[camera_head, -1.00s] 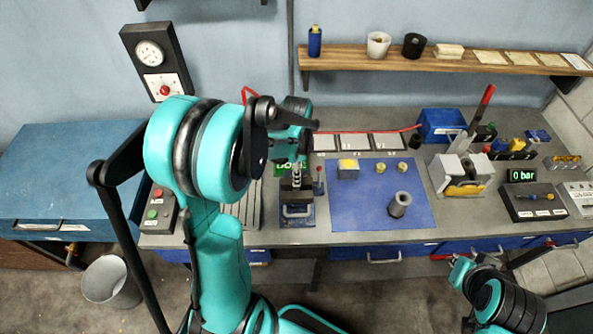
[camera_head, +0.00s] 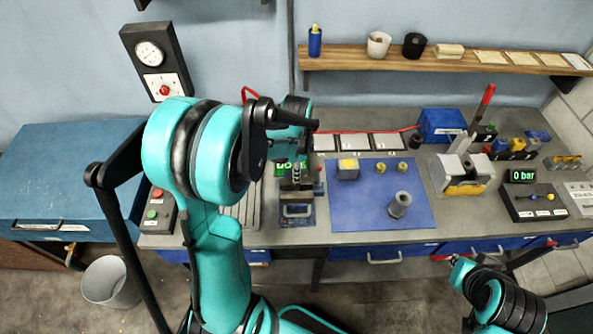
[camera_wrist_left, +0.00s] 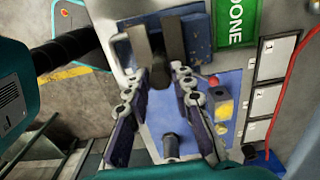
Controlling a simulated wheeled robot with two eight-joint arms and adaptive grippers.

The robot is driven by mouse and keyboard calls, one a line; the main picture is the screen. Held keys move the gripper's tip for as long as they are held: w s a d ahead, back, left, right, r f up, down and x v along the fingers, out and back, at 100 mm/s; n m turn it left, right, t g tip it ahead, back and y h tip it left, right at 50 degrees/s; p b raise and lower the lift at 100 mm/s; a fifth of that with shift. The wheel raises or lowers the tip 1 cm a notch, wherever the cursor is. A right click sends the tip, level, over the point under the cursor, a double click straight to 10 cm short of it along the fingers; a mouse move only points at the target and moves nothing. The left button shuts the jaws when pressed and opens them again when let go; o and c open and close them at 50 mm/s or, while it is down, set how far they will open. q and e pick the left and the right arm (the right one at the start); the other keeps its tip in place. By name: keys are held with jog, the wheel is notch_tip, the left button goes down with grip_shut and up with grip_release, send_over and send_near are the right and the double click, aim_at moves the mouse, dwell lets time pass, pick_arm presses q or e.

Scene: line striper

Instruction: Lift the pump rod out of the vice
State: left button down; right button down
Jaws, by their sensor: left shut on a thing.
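My left gripper (camera_head: 297,165) is above the bench vice (camera_head: 297,208), with my arm hiding part of it from the head view. In the left wrist view its fingers (camera_wrist_left: 157,76) are closed around a dark, narrow piece, the pump rod (camera_wrist_left: 159,78), seen nearly end-on. The vice shows at the top of that view, with a blue body (camera_wrist_left: 197,38) and grey jaws close by the fingertips. Whether the rod's lower end is still between the jaws is hidden. My right arm (camera_head: 490,298) is at the lower right, away from the bench; its gripper's state is unclear.
A blue mat (camera_head: 350,212) right of the vice bears a grey cylinder (camera_head: 399,204), a yellow-topped block (camera_head: 347,169) and small brass parts. A lever press (camera_head: 466,172) stands farther right. A shelf (camera_head: 440,62) runs above.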

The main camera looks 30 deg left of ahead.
pick_arm(q)
jog(key=shift+r+p, duration=2.5)
jog(key=shift+r, duration=1.25)
